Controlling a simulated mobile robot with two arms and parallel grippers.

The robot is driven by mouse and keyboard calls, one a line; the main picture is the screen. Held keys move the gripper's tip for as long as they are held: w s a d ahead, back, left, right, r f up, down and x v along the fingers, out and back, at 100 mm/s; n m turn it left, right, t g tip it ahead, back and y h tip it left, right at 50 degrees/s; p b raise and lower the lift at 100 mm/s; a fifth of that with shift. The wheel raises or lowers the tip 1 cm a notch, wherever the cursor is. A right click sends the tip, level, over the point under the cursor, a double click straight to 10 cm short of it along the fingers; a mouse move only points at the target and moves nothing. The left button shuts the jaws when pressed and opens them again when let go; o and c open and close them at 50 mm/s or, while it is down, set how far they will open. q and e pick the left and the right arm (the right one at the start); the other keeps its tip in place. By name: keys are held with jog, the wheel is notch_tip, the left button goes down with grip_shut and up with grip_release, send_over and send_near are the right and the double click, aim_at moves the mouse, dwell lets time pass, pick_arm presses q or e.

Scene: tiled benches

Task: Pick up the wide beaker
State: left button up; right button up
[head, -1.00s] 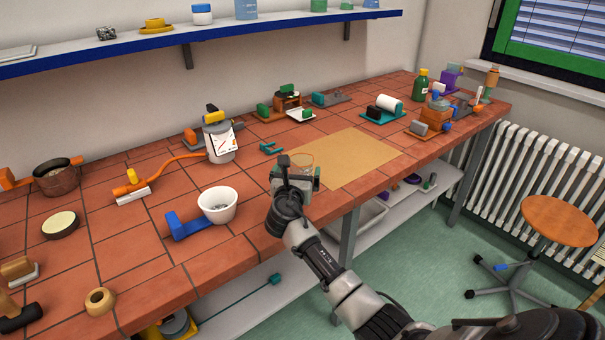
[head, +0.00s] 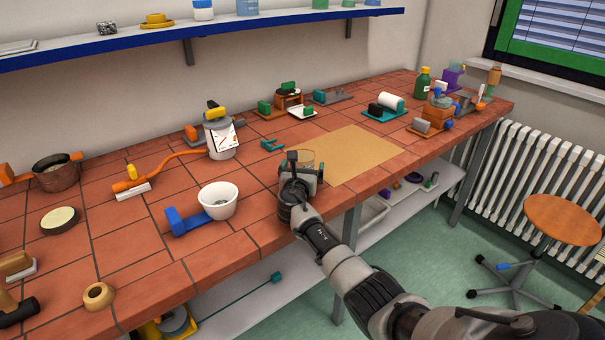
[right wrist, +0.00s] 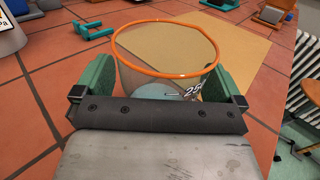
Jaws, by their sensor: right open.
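The wide beaker (right wrist: 165,48) is clear with an orange rim and a "25" marking, seen close up in the right wrist view. In the head view the beaker (head: 307,156) is mostly hidden behind my right gripper (head: 303,172), by the mat's left edge. In the right wrist view my right gripper (right wrist: 158,80) is open, with one green finger on each side of the beaker. I cannot tell whether the fingers touch the glass. My left gripper is not in view.
A tan mat (head: 358,158) lies just beyond the beaker. A white bowl (head: 217,203) with a blue handle stands to the left. A teal clamp-like piece (head: 272,144) lies behind. The bench's front edge is close to my right arm.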

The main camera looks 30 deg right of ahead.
aim_at(303, 154)
jog(key=shift+r, duration=0.1)
jog(key=c, duration=1.1)
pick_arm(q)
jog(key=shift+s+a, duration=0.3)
pick_arm(e)
jog(key=shift+r, duration=0.1)
jog(key=r, duration=0.2)
jog(key=r+p, duration=0.1)
jog(key=r, duration=0.1)
jog(key=shift+s+r, duration=0.2)
jog(key=shift+r, duration=0.05)
pick_arm(q)
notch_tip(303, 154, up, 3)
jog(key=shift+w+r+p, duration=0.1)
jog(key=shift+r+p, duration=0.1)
jog(key=shift+p, duration=1)
pick_arm(e)
jog(key=s+r, duration=0.2)
jog(key=s, duration=0.1)
jog(key=s+a+r, duration=0.1)
jog(key=s+r, duration=0.1)
jog(key=s, duration=0.2)
jog(key=s+r, duration=0.2)
jog(key=s, duration=0.2)
jog(key=shift+s+a+r, duration=0.15)
